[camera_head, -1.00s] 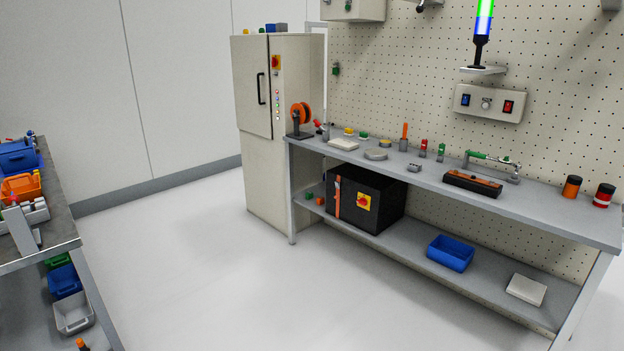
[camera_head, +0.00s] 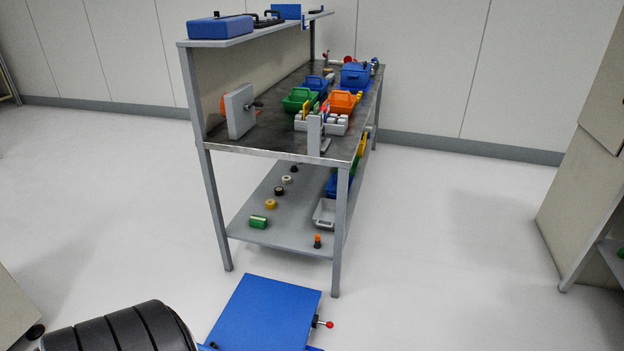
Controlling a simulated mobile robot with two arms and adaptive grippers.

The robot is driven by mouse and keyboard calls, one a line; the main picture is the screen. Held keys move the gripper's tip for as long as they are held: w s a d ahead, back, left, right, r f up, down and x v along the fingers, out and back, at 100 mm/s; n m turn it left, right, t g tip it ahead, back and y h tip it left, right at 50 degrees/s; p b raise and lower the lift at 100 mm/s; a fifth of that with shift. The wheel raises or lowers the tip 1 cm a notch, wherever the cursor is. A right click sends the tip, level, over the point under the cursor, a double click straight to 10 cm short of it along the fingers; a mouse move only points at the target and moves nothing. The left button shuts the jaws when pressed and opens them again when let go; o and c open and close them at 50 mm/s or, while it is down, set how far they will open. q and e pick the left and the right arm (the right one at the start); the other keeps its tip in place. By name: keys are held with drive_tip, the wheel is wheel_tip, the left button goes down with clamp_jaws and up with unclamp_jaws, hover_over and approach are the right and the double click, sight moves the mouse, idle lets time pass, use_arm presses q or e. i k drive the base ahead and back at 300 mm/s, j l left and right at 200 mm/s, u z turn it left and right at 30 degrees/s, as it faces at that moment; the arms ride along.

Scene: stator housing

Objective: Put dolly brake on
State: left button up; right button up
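A flat blue platform (camera_head: 265,312), which looks like the dolly, is at the bottom middle of the head view, in front of a workbench. Its lower part is cut off by the picture edge. A short black lever with a red ball knob (camera_head: 329,324) sticks out from its right side and looks like the brake handle. I cannot tell whether the lever is on or off. Neither of my grippers is in view.
A grey workbench (camera_head: 270,146) with bins and tools stands just behind the platform. A black ribbed, rounded thing (camera_head: 122,330) is at the lower left; what it is cannot be told. A cabinet (camera_head: 585,190) stands at the right. Bare floor (camera_head: 440,240) lies right of the bench.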

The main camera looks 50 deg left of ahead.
sight(330, 325)
drive_tip(key=i+l+u, duration=0.15)
drive_tip(key=u, duration=0.25)
drive_tip(key=i+l+u, duration=0.2)
drive_tip(key=u, duration=0.2)
drive_tip(key=i+l+u, duration=0.2)
drive_tip(key=u, duration=0.2)
drive_tip(key=i+l+u, duration=0.1)
drive_tip(key=l+u, duration=0.7)
drive_tip(key=i+j, duration=0.05)
